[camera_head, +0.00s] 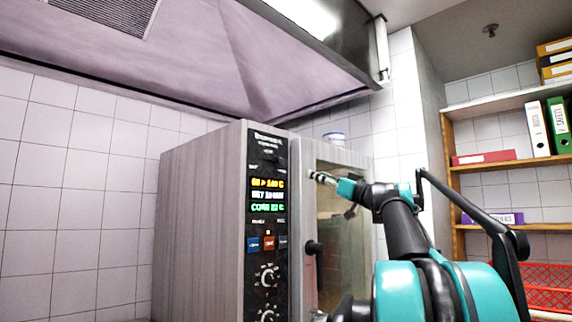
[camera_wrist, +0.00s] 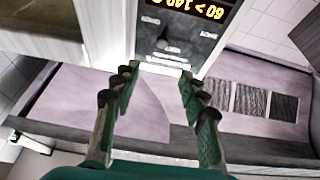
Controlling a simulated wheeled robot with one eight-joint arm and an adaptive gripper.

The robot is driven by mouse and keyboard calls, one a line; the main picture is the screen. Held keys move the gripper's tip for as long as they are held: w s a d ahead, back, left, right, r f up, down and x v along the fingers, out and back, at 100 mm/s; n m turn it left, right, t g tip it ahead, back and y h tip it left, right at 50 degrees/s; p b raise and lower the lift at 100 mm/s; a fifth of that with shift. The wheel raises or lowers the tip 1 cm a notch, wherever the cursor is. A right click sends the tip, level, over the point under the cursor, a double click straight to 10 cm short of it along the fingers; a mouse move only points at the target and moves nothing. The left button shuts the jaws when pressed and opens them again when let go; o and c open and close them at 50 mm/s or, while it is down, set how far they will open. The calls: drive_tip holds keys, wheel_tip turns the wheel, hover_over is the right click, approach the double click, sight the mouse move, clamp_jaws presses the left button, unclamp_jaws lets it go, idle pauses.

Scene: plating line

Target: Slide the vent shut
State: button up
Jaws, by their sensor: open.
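The combi oven (camera_head: 205,215) is a tall grey metal cabinet with a black control panel (camera_head: 267,220) and a glass door on its right. It also shows inverted in the wrist view (camera_wrist: 213,55). There, a small dark knob-like part (camera_wrist: 162,44) sits on the panel by its edge, near a pale strip (camera_wrist: 160,66); I cannot tell if it is the vent slider or whether the vent is open. My gripper (camera_head: 322,178) is in front of the upper door. In the wrist view, my gripper (camera_wrist: 157,82) is open, its fingers apart with nothing between them.
A large extractor hood (camera_head: 200,55) hangs above the oven. A black door handle (camera_head: 313,248) sticks out beside the panel. A small lidded container (camera_head: 334,139) stands on the oven. Shelves (camera_head: 500,167) with binders stand at the right, with red crates (camera_head: 545,275) below.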

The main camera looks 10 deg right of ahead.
sight(282, 161)
drive_tip(key=x, duration=1.7)
drive_tip(key=shift+a, duration=0.35)
clamp_jaws()
